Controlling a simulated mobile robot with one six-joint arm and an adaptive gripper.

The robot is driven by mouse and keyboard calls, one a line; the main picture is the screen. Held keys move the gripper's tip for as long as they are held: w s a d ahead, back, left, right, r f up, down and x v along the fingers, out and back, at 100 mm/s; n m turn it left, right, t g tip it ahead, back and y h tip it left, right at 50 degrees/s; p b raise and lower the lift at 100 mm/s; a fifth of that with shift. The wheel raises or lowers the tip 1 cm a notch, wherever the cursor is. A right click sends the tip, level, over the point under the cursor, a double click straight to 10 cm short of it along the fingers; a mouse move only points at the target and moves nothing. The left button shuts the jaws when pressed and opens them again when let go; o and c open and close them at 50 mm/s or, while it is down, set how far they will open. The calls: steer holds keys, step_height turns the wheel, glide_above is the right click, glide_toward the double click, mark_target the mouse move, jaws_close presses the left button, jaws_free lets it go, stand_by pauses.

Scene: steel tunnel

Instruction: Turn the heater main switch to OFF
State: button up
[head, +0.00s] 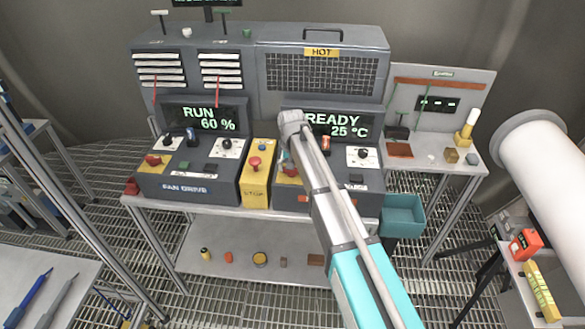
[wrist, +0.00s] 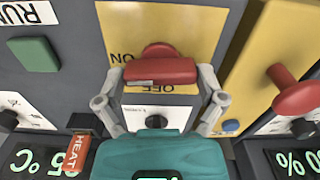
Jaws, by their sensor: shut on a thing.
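The heater main switch has a red handle (wrist: 160,71) on a yellow plate (wrist: 195,35), which appears upside down in the wrist view. The plate's ON and OFF lettering is partly visible around the handle, which lies crosswise there. My gripper (wrist: 160,82) has one finger at each end of the handle and is shut on it. In the head view, part of the yellow plate (head: 286,179) shows left of my arm on the heater console, and my arm hides the gripper. The heater display (head: 335,125) reads READY and 25 °C.
A yellow stop box with a red mushroom button (head: 254,162) stands just left of the heater console. A red HEAT lever (wrist: 82,152) and a green button (wrist: 34,52) are near the switch. The fan drive console (head: 186,187) is further left, its display reading RUN 60 %.

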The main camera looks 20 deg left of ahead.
steer(key=n, duration=0.8)
steer(key=shift+n, duration=0.3)
steer(key=n, duration=0.4)
steer(key=shift+n, duration=2.1)
steer(key=shift+w, duration=0.1)
steer(key=o, duration=0.8)
